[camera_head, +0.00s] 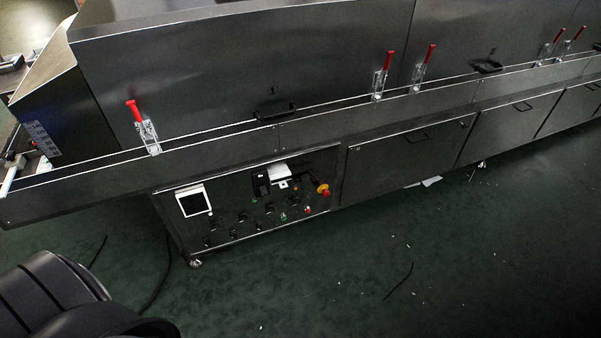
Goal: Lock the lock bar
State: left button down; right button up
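Several toggle latches with red handles sit along the front seam of the tunnel dryer. The leftmost lock bar (135,111) stands up, leaning slightly left, above its metal bracket (149,137). Two more red lock bars, one (389,60) and its neighbour (431,55), stand up near the middle. Two others, one (557,33) and its neighbour (580,33), stand tilted at the far right. Whether any latch is hooked is too small to tell. Neither gripper shows; a dark rounded part of my own body fills the lower left corner.
The dryer's hood (240,60) has black handles, one (275,110) and another (487,67). Below the ledge is a control panel (250,203) with a screen (193,201) and a red-yellow emergency button (323,190). The green floor (330,280) in front is mostly clear, with loose cables at left.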

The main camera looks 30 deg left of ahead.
aim_at(314, 179)
jog(key=i+j+u, duration=0.1)
jog(key=i, duration=0.15)
jog(key=i+l+u, duration=0.4)
jog(key=i+l, duration=0.1)
jog(key=i, duration=0.15)
